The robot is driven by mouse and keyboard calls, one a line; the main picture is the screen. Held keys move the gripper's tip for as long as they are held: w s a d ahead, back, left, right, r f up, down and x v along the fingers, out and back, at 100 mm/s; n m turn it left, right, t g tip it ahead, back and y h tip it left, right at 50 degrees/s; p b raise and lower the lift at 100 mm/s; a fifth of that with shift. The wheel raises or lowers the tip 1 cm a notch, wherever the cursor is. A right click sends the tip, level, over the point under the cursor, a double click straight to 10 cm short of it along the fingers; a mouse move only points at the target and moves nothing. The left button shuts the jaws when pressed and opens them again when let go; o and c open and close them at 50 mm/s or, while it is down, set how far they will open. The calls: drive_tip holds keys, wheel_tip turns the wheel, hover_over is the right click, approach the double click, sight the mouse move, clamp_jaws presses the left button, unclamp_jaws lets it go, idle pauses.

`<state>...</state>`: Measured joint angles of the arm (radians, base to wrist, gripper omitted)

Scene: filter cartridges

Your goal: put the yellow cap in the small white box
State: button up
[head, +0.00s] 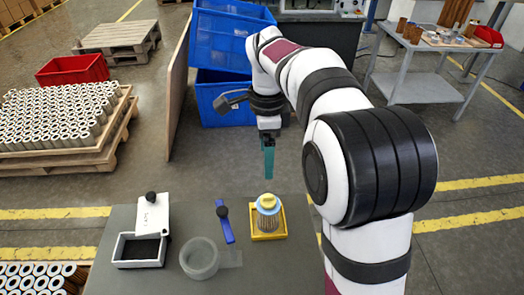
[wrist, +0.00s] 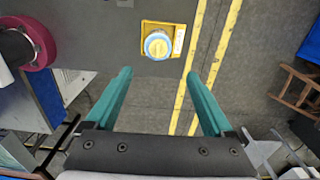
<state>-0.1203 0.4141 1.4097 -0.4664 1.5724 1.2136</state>
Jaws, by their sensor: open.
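The yellow cap (head: 268,199) sits on top of an upright pleated filter cartridge (head: 268,222) with a light blue rim, which stands in a yellow tray (head: 252,236) near the right edge of the grey table. In the wrist view, the cap (wrist: 157,47) shows from above, beyond the fingertips and roughly midway between them. The small white box (head: 139,262) stands at the left of the table, dark inside, with its white lid (head: 153,212) and black knob raised at the back. My gripper (head: 268,174) is open and empty, its teal fingers pointing down, apart from the cap; it also shows in the wrist view (wrist: 159,75).
A blue bar with a dark knob (head: 224,225) and a translucent round container (head: 199,259) lie between the box and the tray. Blue crates (head: 226,98) and an upright brown panel (head: 177,85) stand behind the table.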

sight(268, 196)
drive_tip(key=f, duration=1.4)
drive_tip(key=shift+s+d+f, duration=0.1)
drive_tip(key=shift+s+d, duration=0.05)
drive_tip(key=shift+d, duration=0.15)
clamp_jaws()
drive_tip(key=shift+r, duration=0.2)
